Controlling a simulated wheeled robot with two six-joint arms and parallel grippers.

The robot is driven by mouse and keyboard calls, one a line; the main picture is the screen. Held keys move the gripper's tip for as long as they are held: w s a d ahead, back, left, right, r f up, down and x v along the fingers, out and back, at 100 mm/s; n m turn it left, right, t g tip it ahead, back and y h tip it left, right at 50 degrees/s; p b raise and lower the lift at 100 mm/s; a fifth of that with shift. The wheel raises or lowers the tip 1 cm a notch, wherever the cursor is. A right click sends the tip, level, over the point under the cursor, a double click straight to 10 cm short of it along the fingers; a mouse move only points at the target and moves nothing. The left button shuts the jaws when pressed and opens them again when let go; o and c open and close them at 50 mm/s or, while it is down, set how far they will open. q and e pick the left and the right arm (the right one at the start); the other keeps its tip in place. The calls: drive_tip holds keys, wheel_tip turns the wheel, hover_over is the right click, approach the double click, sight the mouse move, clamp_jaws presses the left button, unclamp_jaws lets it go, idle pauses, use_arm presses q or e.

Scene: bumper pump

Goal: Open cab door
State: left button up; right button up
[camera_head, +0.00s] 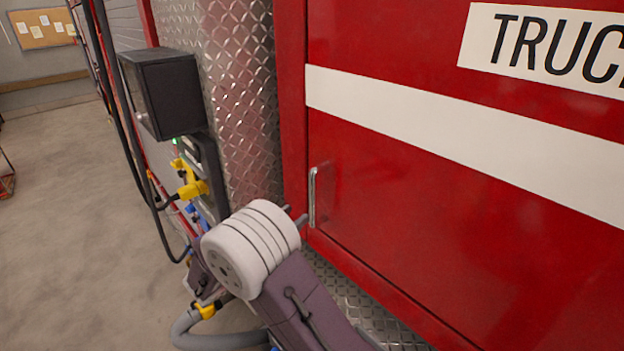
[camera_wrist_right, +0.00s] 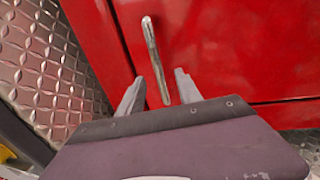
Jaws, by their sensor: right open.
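The cab door (camera_head: 420,200) is a red panel with a white stripe and a white sign reading "TRUC", and it looks shut. Its silver bar handle (camera_head: 313,196) stands upright near the door's left edge. My right gripper (camera_head: 296,214) is at the lower end of the handle, partly hidden behind my own white wrist. In the right wrist view, the open fingers of my right gripper (camera_wrist_right: 158,92) lie on either side of the lower part of the handle (camera_wrist_right: 153,55). I cannot tell whether they touch it. My left gripper is out of view.
A diamond-plate column (camera_head: 240,100) stands just left of the door. A black box (camera_head: 162,92) and yellow fittings (camera_head: 190,182) are mounted farther left, with black cables hanging by them. The grey floor (camera_head: 70,220) at left is mostly clear.

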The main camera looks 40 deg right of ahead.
sight(311, 200)
drive_tip(key=p+x, duration=0.1)
drive_tip(key=x, duration=0.3)
drive_tip(key=p+x, duration=0.2)
drive_tip(key=x, duration=0.2)
drive_tip(key=shift+w+r, duration=0.15)
drive_tip(key=shift+r, duration=0.1)
drive_tip(key=shift+w+d+f, duration=0.15)
drive_tip(key=shift+w+d, duration=0.05)
drive_tip(key=shift+d, duration=0.35)
clamp_jaws()
idle(0.6)
